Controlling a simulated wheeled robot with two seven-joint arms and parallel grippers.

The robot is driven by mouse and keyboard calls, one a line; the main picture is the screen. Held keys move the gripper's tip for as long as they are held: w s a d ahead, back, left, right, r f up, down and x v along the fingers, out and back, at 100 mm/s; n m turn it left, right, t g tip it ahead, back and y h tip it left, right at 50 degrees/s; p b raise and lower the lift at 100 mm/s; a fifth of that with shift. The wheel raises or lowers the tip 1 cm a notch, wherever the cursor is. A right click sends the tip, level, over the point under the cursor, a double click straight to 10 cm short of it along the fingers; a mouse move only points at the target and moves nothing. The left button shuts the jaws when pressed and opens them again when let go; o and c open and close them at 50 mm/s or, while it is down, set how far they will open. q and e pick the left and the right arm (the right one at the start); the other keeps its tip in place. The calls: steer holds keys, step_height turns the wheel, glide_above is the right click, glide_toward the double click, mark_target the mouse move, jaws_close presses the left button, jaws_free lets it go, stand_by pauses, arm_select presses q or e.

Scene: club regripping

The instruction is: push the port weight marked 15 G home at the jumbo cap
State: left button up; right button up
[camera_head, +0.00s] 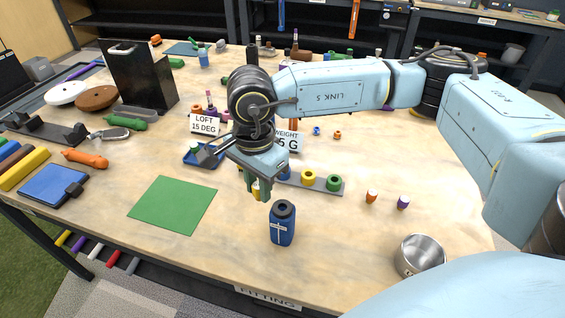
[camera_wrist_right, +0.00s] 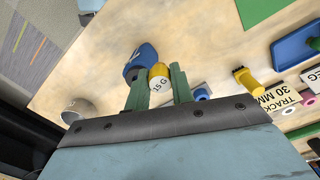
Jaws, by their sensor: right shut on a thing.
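The yellow port weight (camera_wrist_right: 159,76) marked 15 G sits between my right gripper's (camera_wrist_right: 162,88) green fingers in the right wrist view. The gripper is shut on it. In the head view the weight (camera_head: 256,189) is partly hidden by the fingers of my right gripper (camera_head: 257,188). A short blue upright piece (camera_head: 282,226) with a dark round top, which looks like the jumbo cap, stands on the table in front and to the right. It also shows behind the weight in the wrist view (camera_wrist_right: 140,60). In the head view the weight looks apart from that top. My left gripper is out of view.
A grey rack (camera_head: 325,185) with coloured round pieces lies behind the blue piece. Orange (camera_head: 372,196) and purple (camera_head: 403,202) small pieces and a metal bowl (camera_head: 421,256) stand to the right. A green mat (camera_head: 172,205) lies left. Signs (camera_head: 204,124) stand behind the gripper.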

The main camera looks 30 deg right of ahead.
steer(key=m, duration=0.3)
steer(key=r+m+p, duration=0.1)
steer(key=shift+s+m, duration=0.3)
steer(key=shift+s, duration=0.1)
steer(key=m, duration=0.3)
steer(key=shift+s+d+r+p, duration=0.1)
steer(key=shift+s+r+p, duration=0.1)
steer(key=shift+r+p, duration=0.1)
steer(key=m, duration=0.3)
steer(key=r+m+p, duration=0.1)
steer(key=m, duration=0.2)
steer(key=s+d+r+m+p, duration=0.1)
steer(key=m, duration=0.5)
steer(key=r+m+p, duration=0.1)
steer(key=m, duration=0.1)
steer(key=shift+s+d, duration=0.3)
steer(key=shift+d, duration=0.1)
steer(key=m, duration=0.4)
steer(key=d+m, duration=0.1)
steer(key=shift+s+d+r+m+p, duration=0.1)
steer(key=shift+s+r+m+p, duration=0.2)
steer(key=shift+r+m+p, duration=0.1)
